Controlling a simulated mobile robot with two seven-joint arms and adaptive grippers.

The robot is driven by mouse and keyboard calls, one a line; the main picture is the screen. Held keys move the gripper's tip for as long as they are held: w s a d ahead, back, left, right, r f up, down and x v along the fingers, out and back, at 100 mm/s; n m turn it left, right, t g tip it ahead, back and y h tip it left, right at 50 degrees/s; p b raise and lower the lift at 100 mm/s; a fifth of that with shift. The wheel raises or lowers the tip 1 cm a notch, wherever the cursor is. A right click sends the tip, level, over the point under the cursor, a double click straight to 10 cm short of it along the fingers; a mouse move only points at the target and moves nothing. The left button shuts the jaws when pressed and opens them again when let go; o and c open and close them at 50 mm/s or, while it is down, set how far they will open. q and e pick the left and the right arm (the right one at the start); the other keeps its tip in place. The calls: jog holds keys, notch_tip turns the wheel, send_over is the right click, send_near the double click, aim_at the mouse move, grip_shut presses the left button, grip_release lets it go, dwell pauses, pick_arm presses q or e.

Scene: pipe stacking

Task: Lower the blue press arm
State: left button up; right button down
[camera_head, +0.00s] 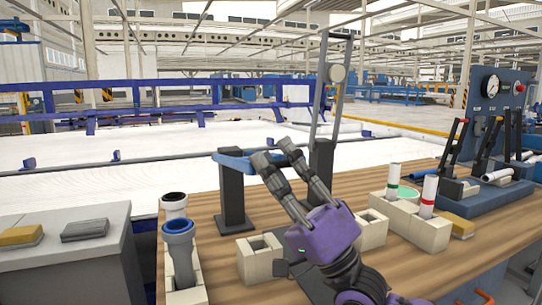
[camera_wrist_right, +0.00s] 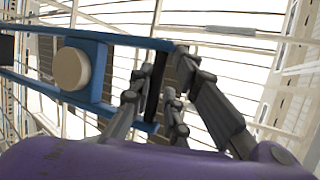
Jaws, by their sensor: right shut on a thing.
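The blue press arm (camera_head: 236,161) reaches out about level at the top of a dark post (camera_head: 233,198), at the middle left of the bench. In the right wrist view the blue arm (camera_wrist_right: 100,85) is a frame with a round cream disc (camera_wrist_right: 71,68) and a dark crossbar (camera_wrist_right: 155,92) at its end. My right gripper (camera_head: 277,154) is at the arm's right end. Its fingers (camera_wrist_right: 160,95) are closed around the crossbar; the exact contact is partly hidden. My left gripper is not in view.
A second, grey arm (camera_head: 320,92) with a cream disc stands upright behind my gripper. Pipes stand in a holder (camera_head: 183,297) at left and in blocks (camera_head: 430,236) at right. A blue gauge unit (camera_head: 472,205) stands at far right. Open bench lies front right.

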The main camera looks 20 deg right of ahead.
notch_tip(320, 180, down, 3)
jog(key=shift+r+b, duration=0.1)
jog(key=shift+b, duration=0.3)
jog(key=c, duration=2)
grip_release()
jog(key=shift+o, duration=0.8)
jog(key=shift+w, duration=0.25)
jog(key=shift+s, duration=0.15)
jog(key=v, duration=1.2)
